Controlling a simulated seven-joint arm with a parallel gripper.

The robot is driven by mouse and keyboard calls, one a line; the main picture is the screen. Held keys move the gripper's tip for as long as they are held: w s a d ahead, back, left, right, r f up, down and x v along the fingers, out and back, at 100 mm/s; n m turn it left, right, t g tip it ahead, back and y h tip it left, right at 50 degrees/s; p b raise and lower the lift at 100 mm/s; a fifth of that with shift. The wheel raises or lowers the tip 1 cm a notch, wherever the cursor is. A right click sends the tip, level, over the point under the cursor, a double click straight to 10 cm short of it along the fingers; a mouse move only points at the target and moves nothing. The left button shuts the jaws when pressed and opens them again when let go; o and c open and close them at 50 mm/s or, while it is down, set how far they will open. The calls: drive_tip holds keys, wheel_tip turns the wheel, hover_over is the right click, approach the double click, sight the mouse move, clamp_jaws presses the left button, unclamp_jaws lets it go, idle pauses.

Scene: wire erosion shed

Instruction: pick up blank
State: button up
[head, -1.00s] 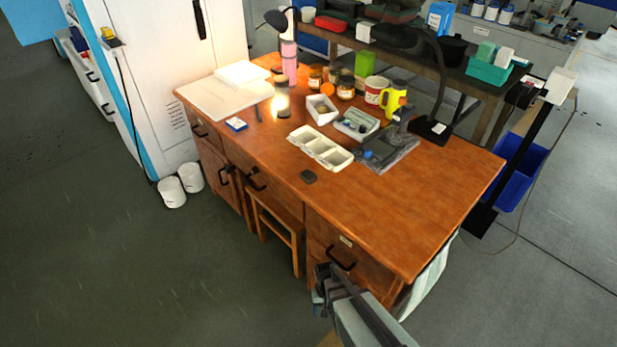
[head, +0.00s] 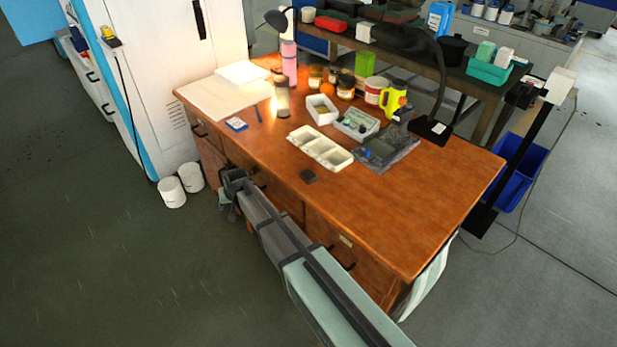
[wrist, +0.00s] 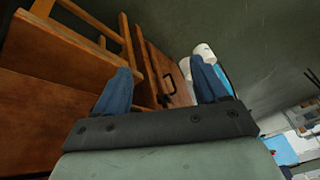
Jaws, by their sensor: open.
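A small dark grey block (head: 308,176), which looks like the blank, lies flat on the wooden desk (head: 400,215) near its front edge, in front of a white compartment tray. My gripper (head: 228,205) is off the front of the desk, to the left of the block and apart from it, beside the drawers. In the wrist view my gripper (wrist: 164,80) shows two blue fingers spread apart with nothing between them. The wrist view faces the desk front and floor; the block is not in it.
The white compartment tray (head: 320,148), a grey tray in a clear bag (head: 385,152), a yellow bottle (head: 393,99) and jars stand behind the block. A lit lamp (head: 282,98) stands further left. The desk's right part is bare. White tubs (head: 172,192) stand on the floor.

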drive_tip(key=w+d+r+n+g+h, duration=0.3)
drive_tip(key=d+r+n+g, duration=0.15)
drive_tip(key=d+r, duration=2.2)
hover_over(308, 175)
drive_tip(key=shift+t, duration=0.45)
drive_tip(key=f, duration=0.8)
drive_tip(key=shift+a, duration=0.2)
drive_tip(key=shift+w+d+f, duration=0.1)
drive_tip(key=shift+d+f, duration=0.05)
drive_tip(key=shift+f, duration=1.2)
drive_tip(key=shift+d+f, duration=0.1)
drive_tip(key=shift+f, duration=1.2)
clamp_jaws()
